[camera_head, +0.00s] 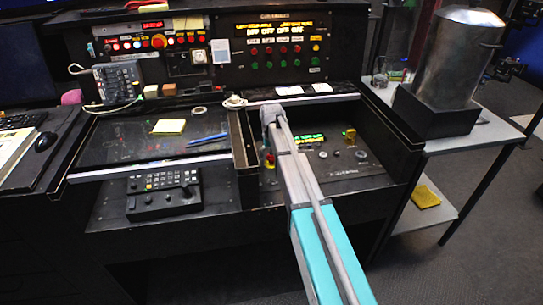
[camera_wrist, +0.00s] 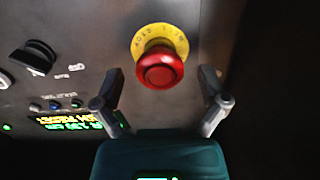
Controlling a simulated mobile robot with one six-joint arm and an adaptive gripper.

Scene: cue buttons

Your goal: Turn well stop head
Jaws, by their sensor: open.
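The stop head is a round red button (camera_wrist: 160,70) on a yellow ring with lettering, set on a dark panel in the wrist view. In the head view a small red and yellow shape (camera_head: 269,160), apparently the same stop, shows just left of my arm. My gripper (camera_wrist: 161,76) is open, with one grey finger to the left of the red head and one to the right. Gaps show on both sides, so the fingers appear apart from it. In the head view my arm hides most of the gripper.
In the wrist view, a black knob (camera_wrist: 32,58), small buttons and a lit display (camera_wrist: 66,122) lie left of the stop. In the head view a vertical divider (camera_head: 243,155) stands close left of the stop, and a large metal cylinder (camera_head: 452,60) stands at right.

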